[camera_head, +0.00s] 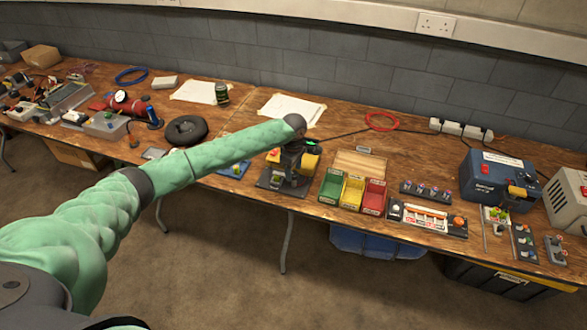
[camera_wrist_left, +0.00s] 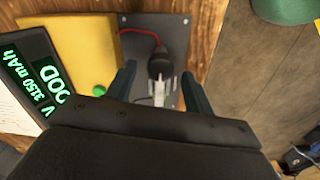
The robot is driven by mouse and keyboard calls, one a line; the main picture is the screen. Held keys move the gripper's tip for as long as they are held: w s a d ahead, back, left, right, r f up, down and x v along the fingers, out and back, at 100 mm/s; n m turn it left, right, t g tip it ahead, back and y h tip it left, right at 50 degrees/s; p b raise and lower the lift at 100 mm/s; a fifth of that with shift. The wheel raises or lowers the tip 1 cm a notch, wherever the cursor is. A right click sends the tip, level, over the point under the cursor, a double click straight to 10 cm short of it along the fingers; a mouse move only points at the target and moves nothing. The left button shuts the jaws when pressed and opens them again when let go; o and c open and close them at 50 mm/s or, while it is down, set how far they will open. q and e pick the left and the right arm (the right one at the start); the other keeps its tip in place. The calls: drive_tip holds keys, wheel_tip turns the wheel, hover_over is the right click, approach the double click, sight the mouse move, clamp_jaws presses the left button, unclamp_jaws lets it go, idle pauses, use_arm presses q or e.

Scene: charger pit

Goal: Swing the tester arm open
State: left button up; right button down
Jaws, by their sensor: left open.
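The tester shows as a yellow box (camera_wrist_left: 75,45) on a grey base plate (camera_wrist_left: 178,30) in the left wrist view, with a dark display (camera_wrist_left: 38,80) reading "GOOD" and "3150 mAh" in green. A red lead runs from the box to the black knob-like end of the tester arm (camera_wrist_left: 157,62); pale metal parts lie below it. My left gripper (camera_wrist_left: 160,88) is open, its fingers on either side of the arm's end; contact cannot be told. In the head view the gripper (camera_head: 293,168) partly covers the yellow tester box (camera_head: 309,163). My right gripper is out of view.
Green, yellow and red bins (camera_head: 352,190) stand just right of the tester. A strip holder (camera_head: 428,219) and blue machine (camera_head: 490,183) are further right. A black ring (camera_head: 186,131) lies to the left. White paper (camera_head: 292,108) lies behind the tester.

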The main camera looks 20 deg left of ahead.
use_arm(q)
drive_tip(key=shift+f, duration=0.5)
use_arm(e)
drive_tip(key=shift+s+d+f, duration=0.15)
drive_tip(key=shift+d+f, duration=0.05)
use_arm(q)
clamp_jaws()
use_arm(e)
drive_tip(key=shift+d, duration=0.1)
